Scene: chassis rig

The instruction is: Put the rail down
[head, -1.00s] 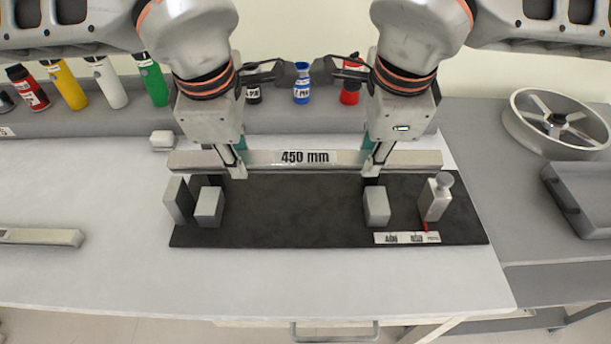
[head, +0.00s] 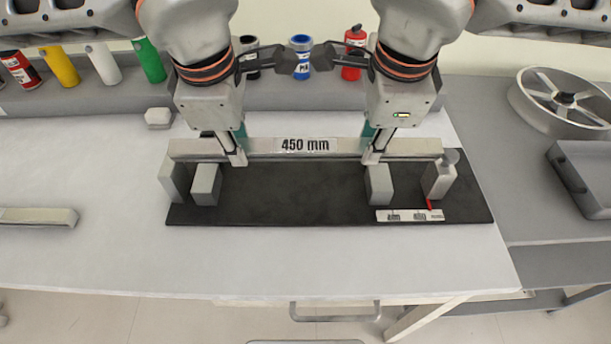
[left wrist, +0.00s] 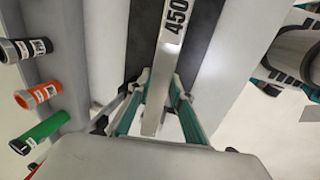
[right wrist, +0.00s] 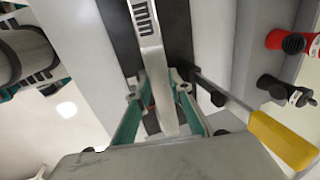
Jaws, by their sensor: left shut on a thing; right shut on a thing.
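The rail (head: 264,147) is a long grey bar labelled "450 mm". It runs level from left to right over the back part of a black base plate (head: 290,205). My left gripper (head: 238,157) is shut on the rail left of the label, and my right gripper (head: 372,157) is shut on it to the right. The rail passes between the fingers in the left wrist view (left wrist: 170,50) and the right wrist view (right wrist: 155,60). Two grey blocks (head: 206,184) (head: 380,184) stand on the plate in front of the rail. Whether the rail touches the plate I cannot tell.
An upright grey plate (head: 171,178) stands at the plate's left end, and a clamp-like block with a red tip (head: 438,180) at its right. Another bar (head: 38,217) lies at the left. Several bottles (head: 104,64) line the back. The table's front is clear.

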